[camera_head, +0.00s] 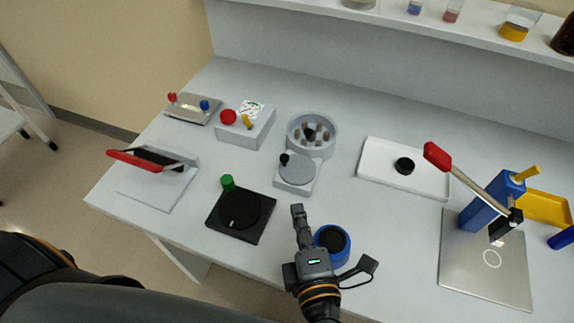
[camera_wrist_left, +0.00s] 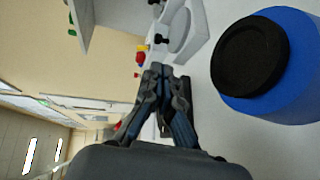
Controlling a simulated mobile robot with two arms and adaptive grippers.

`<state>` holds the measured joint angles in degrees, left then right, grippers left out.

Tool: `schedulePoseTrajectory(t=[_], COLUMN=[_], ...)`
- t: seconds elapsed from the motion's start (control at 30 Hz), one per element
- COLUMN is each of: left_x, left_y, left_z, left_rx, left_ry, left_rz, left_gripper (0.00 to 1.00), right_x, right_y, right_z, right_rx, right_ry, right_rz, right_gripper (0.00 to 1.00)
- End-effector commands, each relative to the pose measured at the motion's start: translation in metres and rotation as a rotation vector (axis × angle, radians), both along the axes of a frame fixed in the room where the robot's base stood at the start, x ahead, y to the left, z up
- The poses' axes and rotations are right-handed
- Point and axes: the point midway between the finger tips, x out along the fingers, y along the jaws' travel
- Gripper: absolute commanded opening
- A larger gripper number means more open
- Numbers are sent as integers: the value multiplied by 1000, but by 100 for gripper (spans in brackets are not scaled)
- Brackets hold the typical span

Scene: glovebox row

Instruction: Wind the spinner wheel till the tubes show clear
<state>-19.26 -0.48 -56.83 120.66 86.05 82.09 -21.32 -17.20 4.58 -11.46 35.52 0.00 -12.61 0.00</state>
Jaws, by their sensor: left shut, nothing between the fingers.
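The spinner stands on the bench in the middle of the head view. It has a round grey bowl (camera_head: 331,124) with several brownish tubes (camera_head: 299,137) around a dark hub. In front of it is the grey wheel (camera_head: 297,169) with a small black knob (camera_head: 284,158) at its left edge. My left gripper (camera_head: 298,209) is shut and empty, in front of the wheel and apart from it. In the left wrist view its fingertips (camera_wrist_left: 163,72) point toward the wheel (camera_wrist_left: 181,30). I cannot tell how clear the tubes are. My right gripper is not in view.
A blue jar with a black lid (camera_head: 332,239) stands close to the right of my left gripper. A black plate with a dial (camera_head: 256,220) lies to the left. A white tray (camera_head: 431,180) is at the right. A red-handled lever press (camera_head: 470,185) stands further right.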

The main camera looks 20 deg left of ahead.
Motion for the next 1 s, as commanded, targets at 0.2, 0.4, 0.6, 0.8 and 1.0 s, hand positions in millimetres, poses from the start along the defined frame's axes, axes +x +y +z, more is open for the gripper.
schedulePoseTrajectory(t=[0.2, 0.4, 0.6, 0.8, 1.0], left_x=[41, 76, 99, 105, 106], left_y=[23, 42, 54, 57, 58], left_z=[-4, -11, -17, -20, -20], left_rx=[7, 5, 5, 1, 0], left_ry=[-6, -4, -2, 0, -1], left_rz=[0, 2, -1, -1, 0], left_gripper=[0, 0, 0, 0, 0], right_x=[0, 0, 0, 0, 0], right_y=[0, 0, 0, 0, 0], right_z=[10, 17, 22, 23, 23], right_rx=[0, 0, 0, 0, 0], right_ry=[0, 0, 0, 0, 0], right_rz=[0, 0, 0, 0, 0], right_gripper=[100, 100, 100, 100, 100])
